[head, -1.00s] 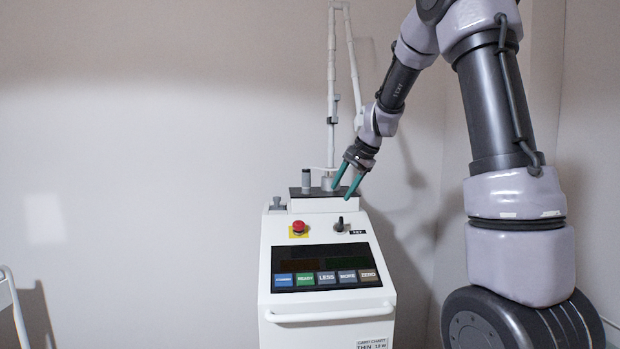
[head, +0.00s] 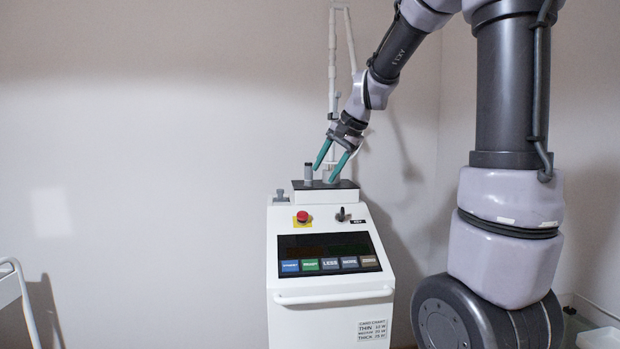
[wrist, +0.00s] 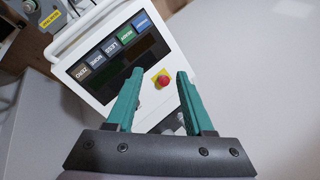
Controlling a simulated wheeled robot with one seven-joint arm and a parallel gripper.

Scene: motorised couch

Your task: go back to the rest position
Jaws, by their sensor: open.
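My gripper (head: 331,168) has two teal fingers, which are spread apart with nothing between them. In the head view it hangs above the black top plate of a white machine (head: 290,330), a little behind its front panel. In the wrist view my gripper (wrist: 158,88) points toward the same machine (wrist: 70,52), with the red button (wrist: 163,81) showing between the fingertips. I cannot tell the exact gap between the fingertips and the machine's top.
The machine carries a red button (head: 302,216), a black key switch (head: 341,214), a row of coloured buttons (head: 330,264) and a front handle (head: 334,296). A thin white jointed arm (head: 332,70) rises behind it. A white rail (head: 22,300) stands at far left.

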